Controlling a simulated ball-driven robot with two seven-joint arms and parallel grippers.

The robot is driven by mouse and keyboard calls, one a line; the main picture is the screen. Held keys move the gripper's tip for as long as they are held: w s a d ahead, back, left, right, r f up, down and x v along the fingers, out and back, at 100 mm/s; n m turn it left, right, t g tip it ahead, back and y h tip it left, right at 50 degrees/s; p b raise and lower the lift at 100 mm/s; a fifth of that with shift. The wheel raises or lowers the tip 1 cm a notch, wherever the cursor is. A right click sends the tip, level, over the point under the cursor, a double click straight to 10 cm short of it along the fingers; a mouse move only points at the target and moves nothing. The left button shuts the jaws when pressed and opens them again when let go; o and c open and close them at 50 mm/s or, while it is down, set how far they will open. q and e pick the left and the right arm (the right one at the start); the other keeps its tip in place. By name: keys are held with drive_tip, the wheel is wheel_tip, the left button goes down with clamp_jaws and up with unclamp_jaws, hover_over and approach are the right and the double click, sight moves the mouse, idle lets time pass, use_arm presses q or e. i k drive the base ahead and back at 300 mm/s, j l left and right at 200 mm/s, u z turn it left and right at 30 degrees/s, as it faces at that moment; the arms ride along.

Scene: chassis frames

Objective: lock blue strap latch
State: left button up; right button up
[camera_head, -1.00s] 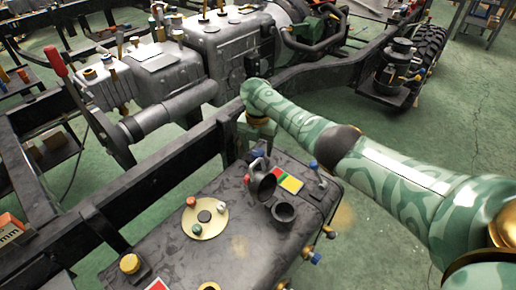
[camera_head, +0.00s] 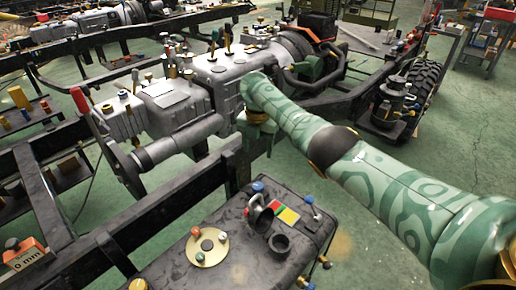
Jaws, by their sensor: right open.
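A dark tank (camera_head: 185,262) lies on the chassis in the lower middle. A blue knob (camera_head: 258,187) stands at its far edge, near an open filler neck (camera_head: 279,243). A second blue knob (camera_head: 308,199) stands on a thin stem at the tank's right end. I cannot tell from this view which one belongs to the strap latch, or whether a latch is locked. My right arm comes in from the right, and my right gripper (camera_head: 257,138) points down beyond the tank's far edge, apart from the blue knobs. It is open; its fingers are small and partly hidden. My left gripper is out of view.
A black frame rail (camera_head: 170,205) runs behind the tank. A grey gearbox (camera_head: 180,105) and a red-handled lever (camera_head: 80,101) stand farther back on the left. An orange box (camera_head: 24,255) is at lower left.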

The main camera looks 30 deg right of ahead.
sight(309, 200)
drive_tip(key=z, duration=1.3)
